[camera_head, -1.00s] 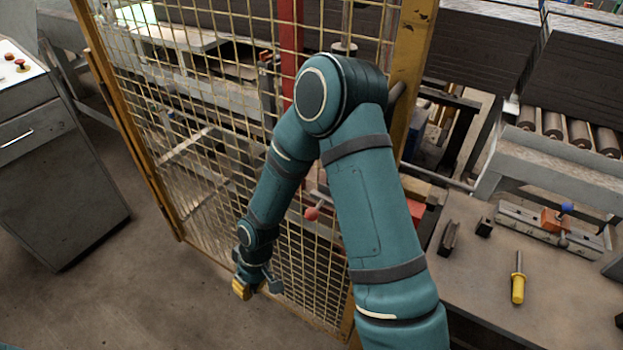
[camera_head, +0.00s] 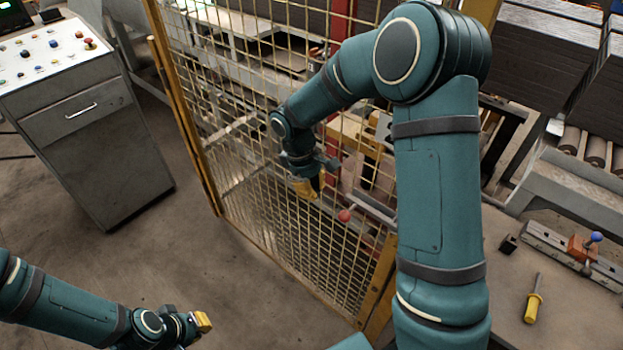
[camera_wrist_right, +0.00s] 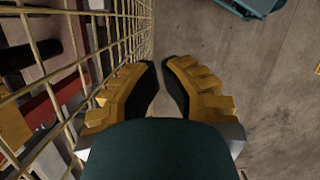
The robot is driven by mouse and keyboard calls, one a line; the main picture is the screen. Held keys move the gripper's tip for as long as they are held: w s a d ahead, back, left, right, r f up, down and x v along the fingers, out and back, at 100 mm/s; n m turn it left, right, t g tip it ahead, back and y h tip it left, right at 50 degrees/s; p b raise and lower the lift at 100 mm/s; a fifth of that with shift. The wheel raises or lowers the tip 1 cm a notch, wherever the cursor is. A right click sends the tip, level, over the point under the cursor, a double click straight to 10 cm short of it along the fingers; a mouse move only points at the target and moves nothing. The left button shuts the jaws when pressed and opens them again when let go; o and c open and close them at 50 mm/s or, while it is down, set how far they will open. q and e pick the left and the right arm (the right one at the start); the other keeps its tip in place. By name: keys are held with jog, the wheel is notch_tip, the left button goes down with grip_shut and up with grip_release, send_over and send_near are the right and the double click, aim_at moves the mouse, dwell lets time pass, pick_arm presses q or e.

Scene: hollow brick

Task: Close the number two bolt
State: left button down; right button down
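A bolt knob with a red ball (camera_head: 345,215) shows by the yellow mesh gate, at its lower right part. I cannot read a number on it. My right gripper (camera_head: 307,190) is in front of the mesh, to the upper left of the red ball and apart from it. In the right wrist view its yellow fingers (camera_wrist_right: 161,75) are almost together with nothing between them, beside the mesh. My left gripper (camera_head: 203,322) is low over the floor at the lower left, far from the gate. Its finger gap cannot be made out.
The yellow mesh gate (camera_head: 290,225) stands upright before machinery. A grey control cabinet (camera_head: 100,140) stands left. A bench (camera_head: 500,290) at right holds a yellow-handled screwdriver (camera_head: 533,300) and a slide with a blue knob (camera_head: 595,237). Floor between cabinet and gate is clear.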

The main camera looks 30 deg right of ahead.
aim_at(349, 216)
jog(key=s+d+f, duration=0.2)
jog(key=s+f, duration=0.1)
jog(key=s, duration=0.1)
jog(key=shift+d+f+p, duration=0.3)
jog(key=shift+d+f, duration=0.05)
jog(key=shift+d, duration=0.05)
jog(key=shift+s, duration=0.1)
jog(key=s, duration=0.1)
jog(key=s+d, duration=0.1)
jog(key=s, duration=0.1)
jog(key=s+d+b, duration=0.1)
jog(key=s, duration=0.1)
dwell(0.3)
